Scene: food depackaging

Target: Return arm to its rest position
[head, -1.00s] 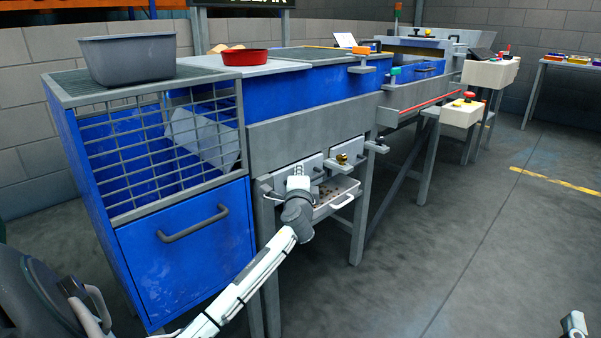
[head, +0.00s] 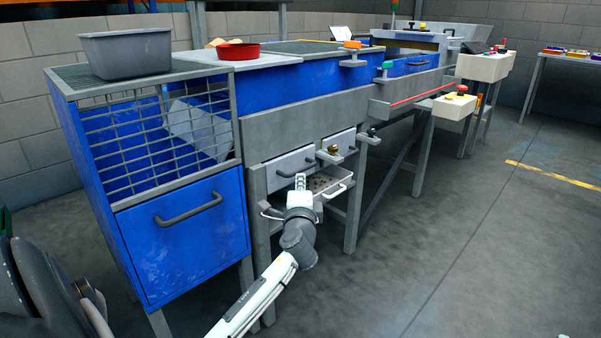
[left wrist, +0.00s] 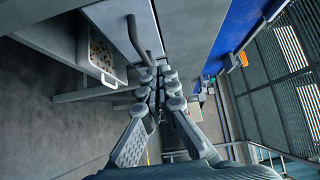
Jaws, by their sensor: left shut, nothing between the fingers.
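My left arm comes in from the bottom of the head view. Its gripper (head: 300,182) is in front of the blue machine's lower front, by the small pull-out tray (head: 335,193). In the left wrist view the fingers of the left gripper (left wrist: 159,78) are together with nothing between them. The dark drawer handle (left wrist: 138,40) and the tray with brown bits (left wrist: 103,55) lie beyond and to the left of the fingertips there. I cannot tell from these views whether the fingertips touch anything. My right gripper does not show.
The blue cabinet (head: 185,245) with a wire cage stands left of the arm and carries a grey bin (head: 126,52). A red bowl (head: 238,50) is on the worktop. A button box (head: 455,106) sticks out at right. Floor (head: 470,260) at the right is open.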

